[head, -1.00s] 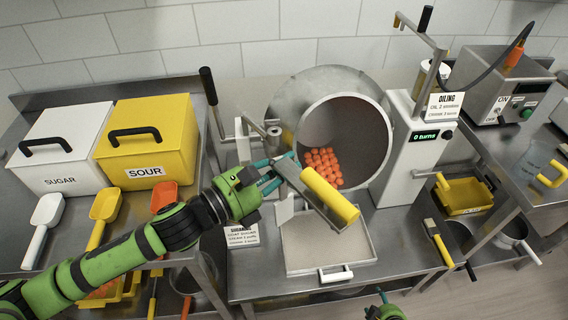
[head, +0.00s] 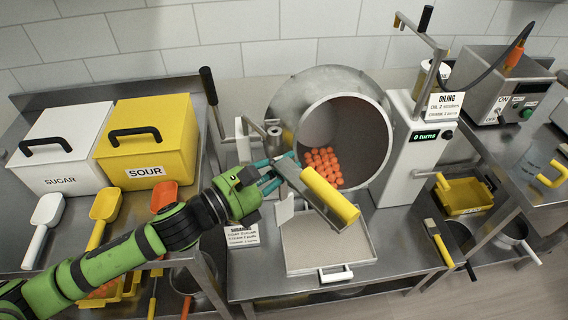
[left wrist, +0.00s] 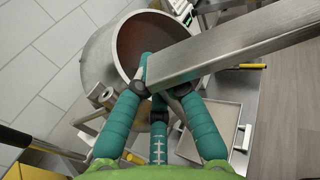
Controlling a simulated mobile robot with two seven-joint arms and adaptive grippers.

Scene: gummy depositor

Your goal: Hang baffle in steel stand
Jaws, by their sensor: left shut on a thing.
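The baffle (head: 312,195), a long steel bar with a yellow strip along one side, is shut in my left gripper (head: 275,175). It is held tilted in front of the drum mouth, above the tray, its far end pointing down to the right. In the left wrist view the steel bar (left wrist: 235,48) crosses the upper right, its near end between the teal fingers (left wrist: 155,85). A steel upright with a bracket (head: 247,138) stands left of the drum; I cannot tell whether it is the steel stand. My right gripper is not in view.
The steel drum (head: 310,85) holds several orange pieces (head: 322,165). A shallow tray (head: 328,245) lies below it. The white oiling post (head: 405,165) stands to the right. Sugar (head: 50,150) and sour (head: 150,140) bins stand to the left, with scoops before them.

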